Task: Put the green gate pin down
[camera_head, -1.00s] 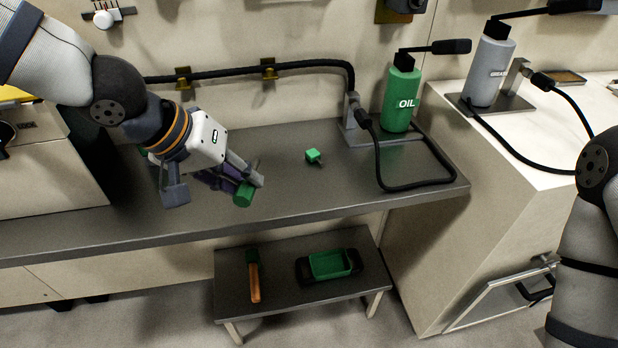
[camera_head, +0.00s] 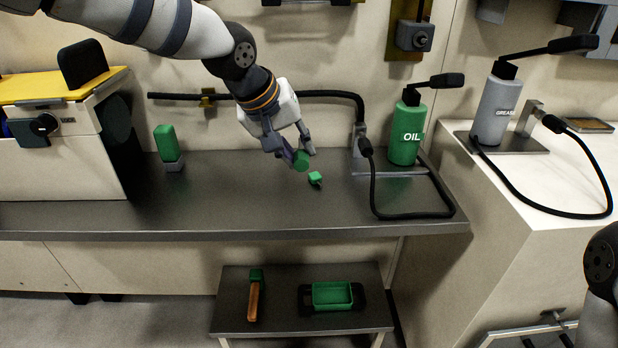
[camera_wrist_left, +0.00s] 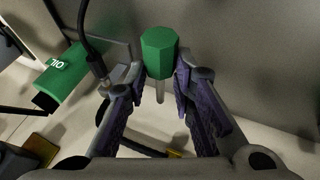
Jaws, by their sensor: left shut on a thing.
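My left gripper (camera_head: 293,152) is over the grey bench, pointing down, shut on the green gate pin. The pin's green head (camera_head: 301,160) shows at the fingertips in the head view. In the left wrist view the pin (camera_wrist_left: 159,52) has a faceted green head and a thin pale shank, between the two purple-padded fingers (camera_wrist_left: 160,82). The pin looks a little above the bench top; the exact gap cannot be told. A small green block (camera_head: 316,178) lies on the bench just right of and below the pin in the picture. My right gripper is out of view.
The green oil bottle (camera_head: 405,134) and its black hose stand right of the gripper. A green-topped upright piece (camera_head: 166,145) stands at the left. The bench (camera_head: 230,205) is clear between them. A lower table (camera_head: 283,283) holds a green tray (camera_head: 332,307) and an orange-handled tool (camera_head: 254,300).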

